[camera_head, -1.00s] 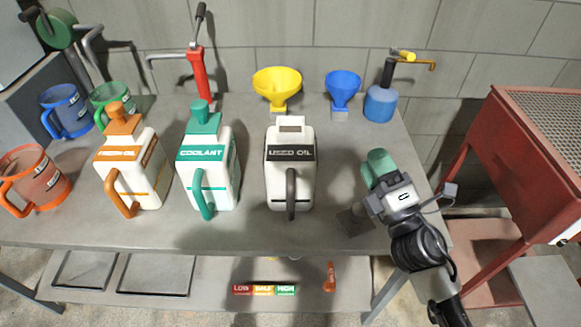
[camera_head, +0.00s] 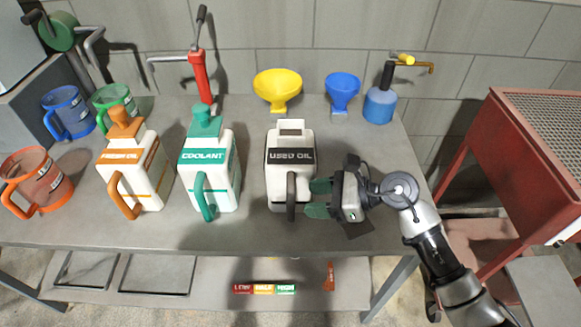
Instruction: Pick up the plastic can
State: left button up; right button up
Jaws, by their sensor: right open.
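Three white plastic cans stand upright in a row on the grey bench. One has an orange cap and handle (camera_head: 138,172), one is teal and labelled COOLANT (camera_head: 222,172), and one is labelled USED OIL (camera_head: 283,174) with a dark handle. My right gripper (camera_head: 318,199) comes in from the right, just beside the USED OIL can. Its green fingers are spread open and point left at the can's right side near the handle. I cannot tell whether the fingertips touch it. My left gripper is not in view.
Blue (camera_head: 68,112), green (camera_head: 114,106) and orange (camera_head: 36,182) jugs stand at the left. A red pump (camera_head: 200,75), a yellow funnel (camera_head: 278,86), a blue funnel (camera_head: 342,88) and a blue pump bottle (camera_head: 380,104) line the back. A red cabinet (camera_head: 535,160) stands right.

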aim_at(291, 203)
jog(key=x, duration=0.2)
jog(key=p+x, duration=0.2)
jog(key=x, duration=0.1)
jog(key=shift+s+a+f, duration=0.2)
jog(key=shift+a+f, duration=0.1)
jog(key=shift+f, duration=0.05)
jog(key=shift+a+f, duration=0.2)
grip_shut()
jog(key=shift+w+r, duration=0.15)
